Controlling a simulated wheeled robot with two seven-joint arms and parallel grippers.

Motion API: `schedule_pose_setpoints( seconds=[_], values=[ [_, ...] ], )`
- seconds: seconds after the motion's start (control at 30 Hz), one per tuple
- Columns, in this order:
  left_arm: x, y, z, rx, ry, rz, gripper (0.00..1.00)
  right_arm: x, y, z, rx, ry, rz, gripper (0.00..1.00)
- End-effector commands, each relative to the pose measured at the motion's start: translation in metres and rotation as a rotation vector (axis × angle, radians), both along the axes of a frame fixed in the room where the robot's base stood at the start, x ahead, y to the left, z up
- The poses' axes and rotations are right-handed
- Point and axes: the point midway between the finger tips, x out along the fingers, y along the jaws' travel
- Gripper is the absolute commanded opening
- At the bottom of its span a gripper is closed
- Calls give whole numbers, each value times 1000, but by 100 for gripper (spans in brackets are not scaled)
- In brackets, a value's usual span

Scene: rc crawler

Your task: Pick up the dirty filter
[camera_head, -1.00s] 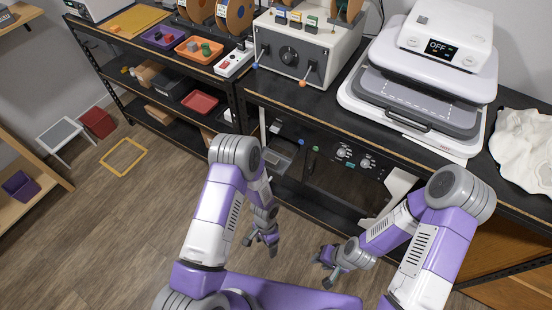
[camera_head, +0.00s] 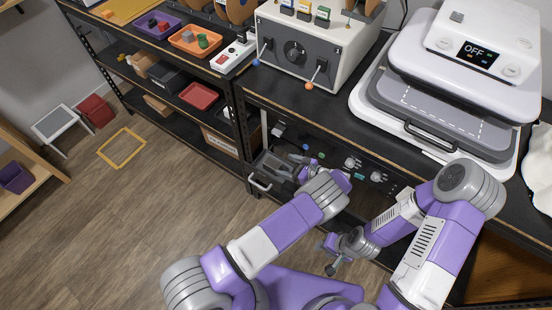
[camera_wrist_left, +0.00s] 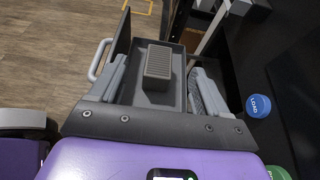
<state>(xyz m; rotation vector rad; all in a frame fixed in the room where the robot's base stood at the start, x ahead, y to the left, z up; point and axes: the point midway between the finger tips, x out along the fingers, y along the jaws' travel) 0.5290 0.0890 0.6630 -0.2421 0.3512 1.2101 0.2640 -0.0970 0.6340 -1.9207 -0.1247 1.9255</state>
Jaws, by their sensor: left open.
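The dirty filter (camera_wrist_left: 158,62) is a grey-brown ribbed block in an open grey drawer (camera_wrist_left: 153,98), seen in the left wrist view. My left gripper (camera_wrist_left: 160,72) is open, with one finger on each side of the filter and visible gaps between. I cannot tell the fingers' exact height over it. In the head view, my left gripper (camera_head: 288,165) is over the open drawer, under the bench top, and the filter is hard to make out there. My right gripper (camera_head: 328,257) hangs in front of the bench with its fingers apart and empty.
A drawer handle (camera_wrist_left: 98,60) sticks out at the left in the wrist view. A blue LOAD knob (camera_wrist_left: 258,106) is close on the right. The bench top (camera_head: 320,115) holds a heat press (camera_head: 455,90) and a control box (camera_head: 310,45).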

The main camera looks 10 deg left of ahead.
Motion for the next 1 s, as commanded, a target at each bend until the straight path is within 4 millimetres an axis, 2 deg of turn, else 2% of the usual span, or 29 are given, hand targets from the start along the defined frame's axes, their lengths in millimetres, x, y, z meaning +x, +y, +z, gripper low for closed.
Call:
schedule_pose_setpoints(
  seconds=[0.03, 0.1, 0.4, 0.77, 1.0],
  values=[
    [0, -1, -10, 4, -1, -4, 77, -1, 0, -11, 0, 2, 1, 38],
    [1, -2, -17, 6, -2, -4, 77, -1, 0, -18, 0, 2, 1, 38],
    [1, 1, -37, 7, -2, -4, 77, -1, 0, -38, 1, 3, 1, 38],
    [9, 32, -51, 7, -1, -3, 77, -1, 0, -44, 0, 2, 1, 38],
    [17, 62, -65, 6, -2, -2, 77, -1, 0, -53, 0, 2, 1, 38]
  ],
)
